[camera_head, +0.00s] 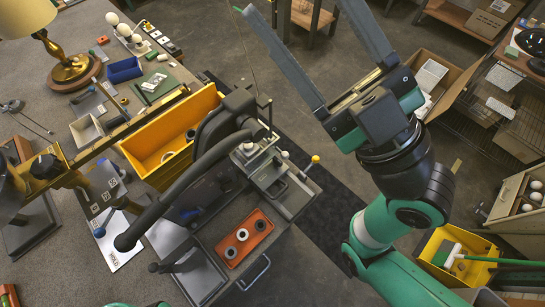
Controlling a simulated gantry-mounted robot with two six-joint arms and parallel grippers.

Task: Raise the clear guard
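I cannot clearly pick out the clear guard. A bench machine with a thick dark curved bar (190,182) stands left of centre, and the bar hides part of what is behind it. A dark, possibly see-through panel (207,194) shows beside the bar, but I cannot tell if it is the guard or whether it is raised. My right gripper (298,8) is at the upper middle, its two long grey fingers spread wide with nothing between them. It is well to the right of and apart from the machine. My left gripper is out of the picture.
A yellow bin (152,142) stands behind the machine. An orange tray (243,238) with several rings lies in front. A brass lamp (72,68) is at the far left. Cardboard boxes (452,72) and a yellow crate (425,262) are at the right. Floor is open beyond the bench.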

